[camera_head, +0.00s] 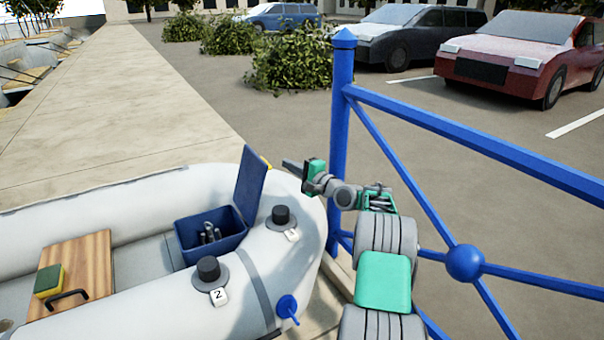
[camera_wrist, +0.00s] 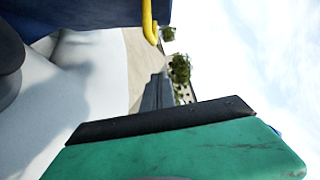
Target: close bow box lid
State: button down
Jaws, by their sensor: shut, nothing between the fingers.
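The bow box (camera_head: 211,240) is a dark blue open box in the bow of a grey inflatable boat, with some metal items inside. Its blue lid (camera_head: 250,187) stands up, open, on the box's right side, with a small yellow part (camera_head: 266,163) at its upper edge. My gripper (camera_head: 286,165) is shut and empty, just right of the lid's top edge, on its outer side. In the wrist view the lid (camera_wrist: 90,10) fills the upper left with its yellow part (camera_wrist: 149,22); my gripper's dark finger (camera_wrist: 165,120) crosses below it. I cannot tell whether they touch.
A blue railing post (camera_head: 342,130) stands close beside my arm, with bars running right. Two black valve caps, one (camera_head: 208,268) by a "2" tag, rise from the boat tube (camera_head: 170,310). A wooden seat (camera_head: 85,265) with a sponge (camera_head: 48,280) lies left of the box.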

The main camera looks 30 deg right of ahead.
jog(key=a, duration=0.4)
jog(key=shift+w+r, duration=0.2)
jog(key=shift+r, duration=0.1)
jog(key=shift+a, duration=0.1)
